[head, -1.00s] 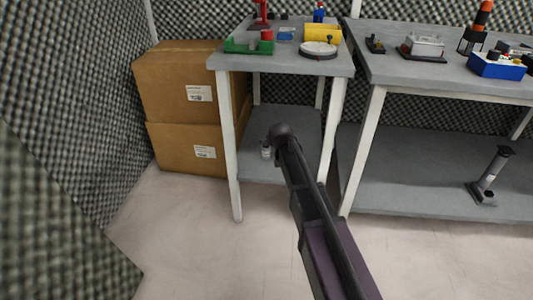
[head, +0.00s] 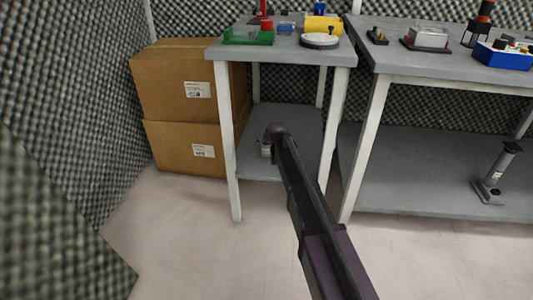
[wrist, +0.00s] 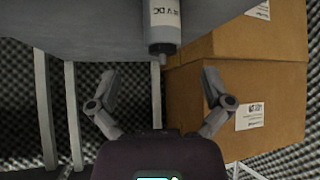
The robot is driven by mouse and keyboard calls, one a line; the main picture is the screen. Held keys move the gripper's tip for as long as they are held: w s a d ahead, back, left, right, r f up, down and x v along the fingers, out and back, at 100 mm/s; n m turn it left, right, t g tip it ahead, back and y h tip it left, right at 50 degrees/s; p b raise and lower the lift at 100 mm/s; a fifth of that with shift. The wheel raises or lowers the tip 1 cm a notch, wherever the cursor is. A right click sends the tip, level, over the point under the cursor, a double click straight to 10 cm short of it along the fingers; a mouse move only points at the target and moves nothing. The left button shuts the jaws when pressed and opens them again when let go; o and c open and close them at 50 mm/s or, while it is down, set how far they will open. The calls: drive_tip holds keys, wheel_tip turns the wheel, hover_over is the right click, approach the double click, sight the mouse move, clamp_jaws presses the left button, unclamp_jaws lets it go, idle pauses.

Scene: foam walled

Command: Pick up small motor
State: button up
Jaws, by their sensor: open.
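The small motor (wrist: 163,24) is a grey cylinder with dark "V DC" lettering and a narrower end, at the top middle of the wrist view. In the head view the small motor (head: 266,150) stands on the small table's lower shelf (head: 290,125), partly hidden by my arm. My gripper (wrist: 161,76) is open and empty in the wrist view, its two fingers spread wide. The motor's narrow end lies ahead of the gap between the fingertips, apart from both.
Two stacked cardboard boxes (head: 185,100) stand left of the small table (head: 285,48), whose white legs frame the shelf. Its top holds a green tray, a yellow cylinder and a round dial. A longer bench (head: 440,70) stands at right. Foam walls enclose the place.

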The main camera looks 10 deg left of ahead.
drive_tip(key=shift+w+a+f, duration=0.1)
drive_tip(key=shift+w+f, duration=0.3)
drive_tip(key=shift+f+b, duration=0.1)
drive_tip(key=shift+b, duration=0.2)
drive_tip(key=b+x, duration=0.2)
drive_tip(key=x, duration=0.1)
drive_tip(key=shift+s+a+f, duration=0.1)
drive_tip(key=shift+s, duration=0.05)
drive_tip(key=shift+b+x, duration=0.8)
drive_tip(key=shift+x, duration=0.25)
clamp_jaws()
drive_tip(key=shift+a+r, duration=0.1)
drive_tip(key=shift+r, duration=0.15)
wheel_tip(320, 180, up, 3)
drive_tip(key=p, duration=0.3)
drive_tip(key=shift+f, duration=0.15)
drive_tip(key=s+d+r+p, duration=0.1)
drive_tip(key=s+d, duration=0.1)
drive_tip(key=s, duration=0.5)
drive_tip(key=s+d+r+p, duration=0.1)
drive_tip(key=s+d, duration=0.1)
drive_tip(key=s, duration=0.6)
drive_tip(key=shift+d, duration=0.35)
